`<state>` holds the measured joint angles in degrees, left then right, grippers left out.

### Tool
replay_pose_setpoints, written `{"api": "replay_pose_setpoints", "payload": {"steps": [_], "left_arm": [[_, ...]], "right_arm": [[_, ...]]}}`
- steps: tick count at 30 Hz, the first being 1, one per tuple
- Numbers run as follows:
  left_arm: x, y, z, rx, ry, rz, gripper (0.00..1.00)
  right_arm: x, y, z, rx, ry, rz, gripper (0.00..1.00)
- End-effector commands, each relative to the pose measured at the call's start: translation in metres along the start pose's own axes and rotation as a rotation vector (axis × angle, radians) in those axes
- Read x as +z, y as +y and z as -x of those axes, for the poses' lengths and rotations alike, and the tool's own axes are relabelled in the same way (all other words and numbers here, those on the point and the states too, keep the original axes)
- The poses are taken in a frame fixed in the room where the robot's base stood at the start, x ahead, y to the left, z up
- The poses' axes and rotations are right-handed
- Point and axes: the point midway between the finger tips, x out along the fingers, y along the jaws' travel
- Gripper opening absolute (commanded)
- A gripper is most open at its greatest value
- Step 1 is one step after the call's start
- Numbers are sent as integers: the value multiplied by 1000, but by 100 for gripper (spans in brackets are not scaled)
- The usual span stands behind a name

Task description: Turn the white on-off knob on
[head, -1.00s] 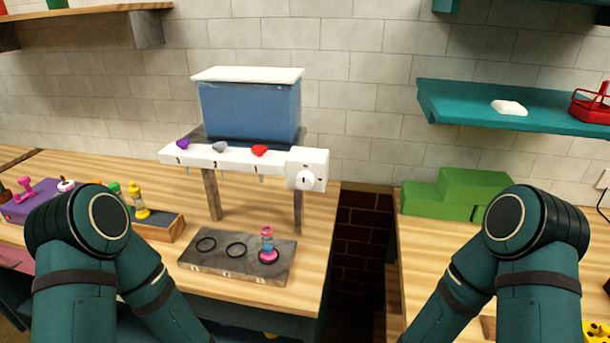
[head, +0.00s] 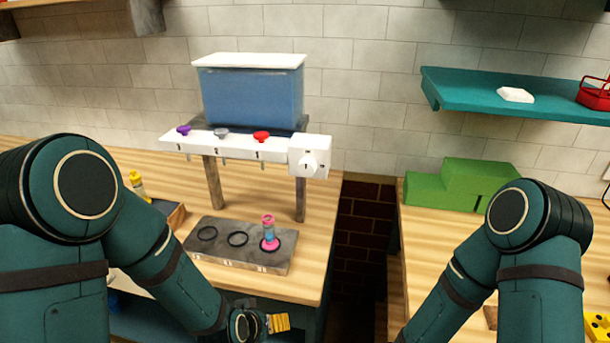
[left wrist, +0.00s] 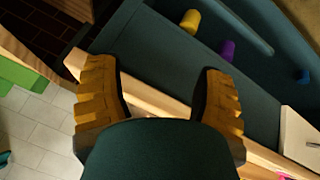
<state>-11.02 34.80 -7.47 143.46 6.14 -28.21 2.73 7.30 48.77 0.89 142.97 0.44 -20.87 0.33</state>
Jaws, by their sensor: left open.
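The white on-off knob (head: 309,162) is on the white box at the right end of the dispenser's white bar (head: 232,145). Its pointer mark looks close to upright. My left gripper (head: 279,322) is low in front of the table's front edge, well below the knob and apart from it. In the left wrist view its two yellow-padded fingers (left wrist: 160,100) are spread with nothing between them. My right arm shows at the right of the head view, but its gripper is out of frame.
A blue tank (head: 252,97) stands above the bar, with purple, grey and red knobs along it. A grey plate (head: 215,255) with rings lies below, a pink-and-blue vial (head: 268,232) on its right ring. A gap separates this table from the right one, which holds a green stepped block (head: 460,186).

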Motion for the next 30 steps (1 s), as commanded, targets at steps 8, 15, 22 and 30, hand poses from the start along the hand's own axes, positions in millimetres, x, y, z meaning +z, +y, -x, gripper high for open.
{"api": "replay_pose_setpoints", "payload": {"steps": [8,15,22,30], "left_arm": [[-100,76,85,135,429,7,69],[-141,127,181,344,707,121,69],[-152,143,238,494,823,235,69],[-158,146,249,518,843,262,69]], "right_arm": [[7,8,-20,-1,-12,5,47],[12,13,-34,-2,-22,8,47],[15,15,-41,-3,-28,10,47],[13,13,-34,-3,-26,9,47]]}}
